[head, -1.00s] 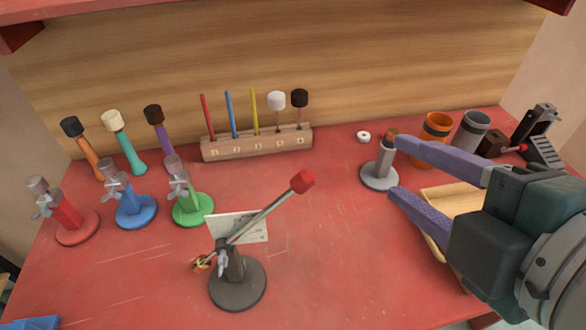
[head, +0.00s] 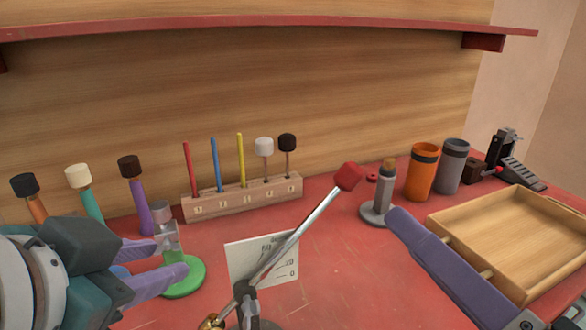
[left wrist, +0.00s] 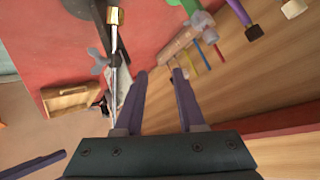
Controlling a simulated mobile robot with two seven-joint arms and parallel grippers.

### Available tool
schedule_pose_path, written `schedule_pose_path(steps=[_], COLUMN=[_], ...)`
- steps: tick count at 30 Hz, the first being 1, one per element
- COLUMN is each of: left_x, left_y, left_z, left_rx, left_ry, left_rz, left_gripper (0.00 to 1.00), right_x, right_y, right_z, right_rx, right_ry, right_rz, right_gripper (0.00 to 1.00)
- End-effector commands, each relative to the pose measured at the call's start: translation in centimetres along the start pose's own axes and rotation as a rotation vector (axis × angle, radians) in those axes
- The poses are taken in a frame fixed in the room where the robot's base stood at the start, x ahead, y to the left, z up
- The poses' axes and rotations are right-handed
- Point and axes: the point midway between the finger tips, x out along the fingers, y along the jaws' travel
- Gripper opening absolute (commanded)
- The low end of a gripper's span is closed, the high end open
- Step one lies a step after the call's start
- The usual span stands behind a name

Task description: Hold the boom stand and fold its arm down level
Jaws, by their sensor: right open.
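The boom stand's silver arm (head: 298,236) slants up to the right, with a red block (head: 349,177) at its upper end. Its brass lower end (head: 212,322) and grey clamp (head: 247,298) sit at the bottom edge; the base is mostly cut off. The left wrist view shows the brass end (left wrist: 115,17) and a grey wing nut (left wrist: 98,61). My left gripper (head: 172,258) is open and empty, left of the stand; its parted fingers show in the left wrist view (left wrist: 160,73). My right gripper is open at lower right, one long finger (head: 445,268) visible, apart from the stand.
A white card (head: 262,258) stands behind the arm. A green-based stand (head: 184,278) is by my left fingers. A wooden block (head: 240,198) holds sticks and mallets behind. A grey stand (head: 380,212), cups (head: 421,172) and a wooden tray (head: 500,245) are right.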

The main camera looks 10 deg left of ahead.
Motion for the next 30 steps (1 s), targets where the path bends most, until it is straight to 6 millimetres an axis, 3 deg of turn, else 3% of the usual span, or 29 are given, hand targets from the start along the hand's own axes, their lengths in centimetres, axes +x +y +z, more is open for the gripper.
schedule_pose_path(steps=[1,4,8,12,15,18,22,26,29,30], left_x=[0.6,0.7,-1.1,-5.3,-8.3,-10.6,-11.5,-10.1,-8.3,-7.5], left_y=[-0.9,-2.1,-2.2,0.3,3.5,7.1,11.3,13.6,13.7,13.1], left_z=[-3.3,-9.8,-18.1,-25.6,-28.8,-29.7,-27.9,-23.2,-18.0,-15.7], left_rx=[0.061,0.196,0.408,0.708,0.959,1.235,1.632,2.048,2.351,-2.362], left_ry=[0.116,0.353,0.675,1.047,1.297,1.525,1.768,1.944,2.029,-1.961], left_rz=[-0.046,-0.136,-0.247,-0.356,-0.408,-0.428,-0.387,-0.213,0.049,-0.178], left_gripper=[0.39,0.39,0.39,0.39,0.39,0.39,0.39,0.39,0.39,0.39], right_x=[0.0,0.0,0.0,0.0,0.0,0.0,0.0,0.0,0.0,0.0], right_y=[0.0,0.0,0.0,0.0,0.0,0.0,0.0,0.0,0.0,0.0], right_z=[0.0,0.0,0.0,0.0,0.0,0.0,0.0,0.0,0.0,0.0], right_rx=[0.001,0.001,0.002,0.002,0.002,0.002,0.002,0.002,0.002,0.002], right_ry=[0.000,0.000,0.000,0.000,0.000,0.000,0.000,0.000,0.000,0.000], right_rz=[0.000,0.000,0.000,-0.001,-0.001,-0.001,-0.001,-0.001,-0.001,-0.001], right_gripper=[0.50,0.50,0.50,0.50,0.50,0.50,0.50,0.50,0.50,0.50])
